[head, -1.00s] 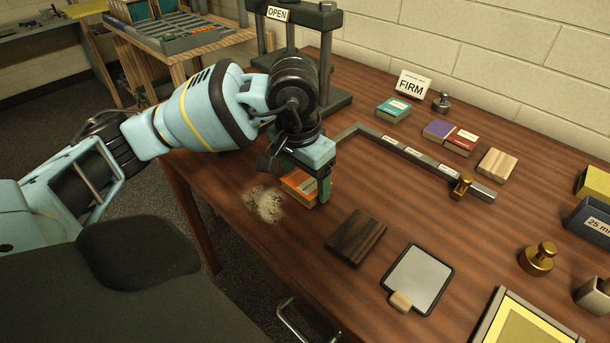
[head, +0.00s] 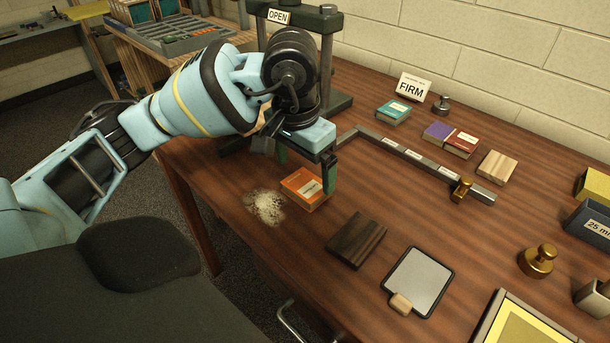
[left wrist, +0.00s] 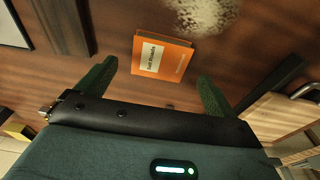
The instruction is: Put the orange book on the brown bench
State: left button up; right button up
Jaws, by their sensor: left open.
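The orange book (head: 301,190) lies flat on the brown bench (head: 225,190), near its front left edge. It also shows in the left wrist view (left wrist: 162,55), with a pale label on its cover. My left gripper (head: 306,174) is open above the book, its fingers spread to either side and apart from it. In the left wrist view the two fingertips (left wrist: 157,72) point toward the book with nothing between them. My right gripper is not in view.
A pale speckled patch (head: 265,207) lies left of the book. A dark wood block (head: 356,240) and a mirror-like plate (head: 417,280) lie to the right. A metal angle bar (head: 425,161) and a press (head: 325,55) stand behind. Bare bench surface lies between.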

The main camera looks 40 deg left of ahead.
aim_at(301, 188)
pick_arm(q)
notch_tip(301, 188, up, 8)
jog(key=shift+s+p, duration=0.45)
